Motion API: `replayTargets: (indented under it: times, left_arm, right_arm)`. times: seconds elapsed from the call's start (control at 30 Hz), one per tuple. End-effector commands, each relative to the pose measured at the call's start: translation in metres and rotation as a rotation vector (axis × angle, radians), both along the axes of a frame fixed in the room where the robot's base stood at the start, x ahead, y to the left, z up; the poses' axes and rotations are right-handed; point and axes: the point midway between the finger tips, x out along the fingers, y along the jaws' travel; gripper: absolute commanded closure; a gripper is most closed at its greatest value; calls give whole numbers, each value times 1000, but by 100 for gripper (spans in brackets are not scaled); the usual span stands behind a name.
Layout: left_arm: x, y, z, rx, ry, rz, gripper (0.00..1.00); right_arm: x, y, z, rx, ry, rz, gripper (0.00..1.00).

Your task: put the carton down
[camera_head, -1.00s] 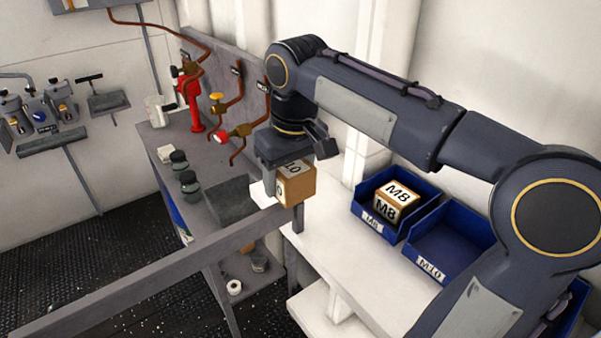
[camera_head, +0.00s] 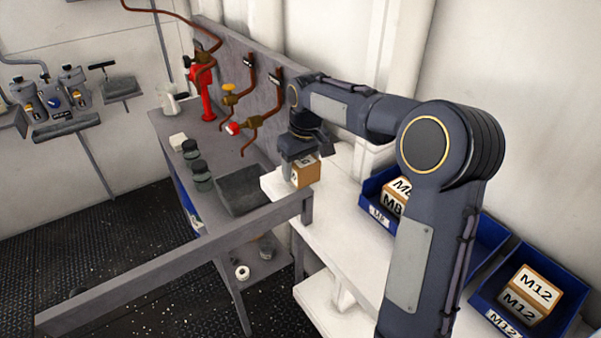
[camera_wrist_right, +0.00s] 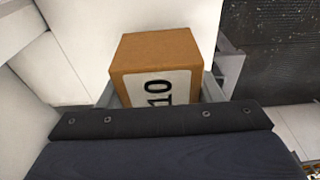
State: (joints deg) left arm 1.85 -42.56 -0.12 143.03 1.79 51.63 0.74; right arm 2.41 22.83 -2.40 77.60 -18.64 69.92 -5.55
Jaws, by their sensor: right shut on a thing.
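The carton (camera_head: 306,172) is a small brown box with a white label. In the right wrist view the carton (camera_wrist_right: 160,62) shows "10" on its label and sits between the fingers. My right gripper (camera_head: 298,165) is shut on it, at the far left end of the white bench (camera_head: 335,218). I cannot tell whether the carton's underside touches the bench top. A blue bin (camera_head: 484,232) lies partly behind my right arm; its label is hidden. My left gripper is not in view.
A blue M8 bin (camera_head: 373,210) holds an M8 carton (camera_head: 393,203). A grey rail (camera_head: 180,262) runs in front of the bench. A grey workbench with dark jars (camera_head: 201,178) and red-valved pipes stands left.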

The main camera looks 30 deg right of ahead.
Motion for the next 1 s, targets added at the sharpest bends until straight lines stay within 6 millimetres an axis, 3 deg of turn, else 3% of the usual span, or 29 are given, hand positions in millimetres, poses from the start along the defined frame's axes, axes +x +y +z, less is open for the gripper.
replayTargets:
  times: [0.17,0.57,0.6,0.7,0.77,1.0]
  left_arm:
    - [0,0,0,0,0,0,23]
    - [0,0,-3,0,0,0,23]
    - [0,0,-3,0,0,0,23]
    - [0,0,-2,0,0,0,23]
    - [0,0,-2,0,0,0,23]
    - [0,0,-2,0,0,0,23]
  right_arm:
    - [-1,1,-23,1,2,1,72]
    - [-1,1,-29,1,1,1,72]
    - [-2,1,-30,1,2,1,40]
    - [-2,1,-29,1,2,1,27]
    - [-2,1,-29,1,2,1,19]
    - [-2,1,-28,1,2,1,19]
